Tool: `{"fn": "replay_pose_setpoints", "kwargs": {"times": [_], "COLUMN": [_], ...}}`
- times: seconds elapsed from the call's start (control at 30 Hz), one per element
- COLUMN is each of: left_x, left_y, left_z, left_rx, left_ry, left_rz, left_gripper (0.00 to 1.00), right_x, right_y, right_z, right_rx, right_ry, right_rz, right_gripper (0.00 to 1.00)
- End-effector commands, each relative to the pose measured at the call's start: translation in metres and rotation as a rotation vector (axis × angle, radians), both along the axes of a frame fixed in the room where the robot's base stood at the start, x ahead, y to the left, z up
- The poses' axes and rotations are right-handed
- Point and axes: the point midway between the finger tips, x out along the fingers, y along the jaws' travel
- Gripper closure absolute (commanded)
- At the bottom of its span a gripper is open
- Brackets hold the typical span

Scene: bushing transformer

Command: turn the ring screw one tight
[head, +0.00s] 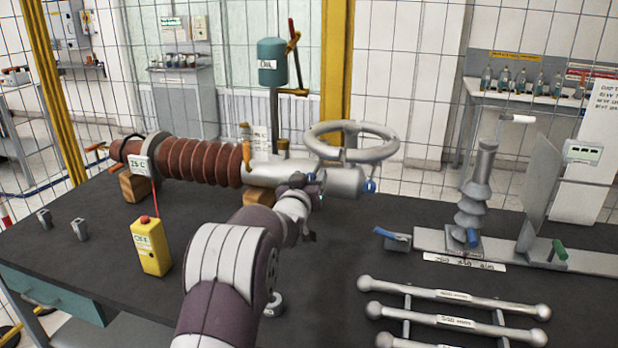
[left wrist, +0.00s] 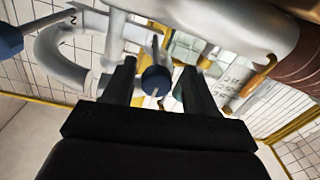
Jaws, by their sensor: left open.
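A bushing with a ribbed brown insulator (head: 200,162) lies across the table, with a grey metal body (head: 345,182) under a handwheel (head: 352,140). Small blue screw heads sit on this body, one near my gripper (head: 311,178) and one farther right (head: 370,186). Another blue head (left wrist: 10,40) is at the left edge. In the head view my wrist mostly hides the gripper. My right gripper is not in view.
A yellow box with a red button (head: 150,246) stands left of my arm. Several grey bars (head: 455,295) lie on a rack at front right. A blue-handled clamp (head: 392,238) and a ribbed grey post (head: 472,205) stand behind them. The left front tabletop is mostly clear.

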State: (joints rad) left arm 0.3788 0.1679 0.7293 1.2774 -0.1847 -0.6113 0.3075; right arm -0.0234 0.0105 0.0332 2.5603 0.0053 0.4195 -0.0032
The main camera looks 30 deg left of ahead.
Motion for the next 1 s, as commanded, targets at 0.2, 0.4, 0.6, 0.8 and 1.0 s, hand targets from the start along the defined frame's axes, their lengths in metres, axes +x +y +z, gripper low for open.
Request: {"fn": "replay_pose_setpoints", "kwargs": {"times": [0.2, 0.4, 0.6, 0.8, 1.0], "left_x": [0.001, 0.001, 0.001, 0.001, 0.001], "left_y": [0.0, 0.0, 0.0, 0.0, 0.0], "left_z": [0.0, 0.0, 0.0, -0.003, -0.005], "left_rx": [0.0, 0.0, 0.004, 0.053, 0.179], "left_ry": [-0.001, -0.001, 0.0, 0.012, 0.041], "left_rz": [-0.001, -0.001, 0.0, -0.001, -0.001], "left_gripper": [0.43, 0.98, 0.99, 0.99, 0.99], "right_x": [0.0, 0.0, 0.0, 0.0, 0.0], "right_y": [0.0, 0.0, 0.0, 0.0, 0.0], "right_z": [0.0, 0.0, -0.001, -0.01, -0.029], "right_rx": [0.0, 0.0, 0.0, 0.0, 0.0], "right_ry": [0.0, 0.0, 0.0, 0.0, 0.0], "right_rz": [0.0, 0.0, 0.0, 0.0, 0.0], "right_gripper": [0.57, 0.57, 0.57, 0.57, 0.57]}}
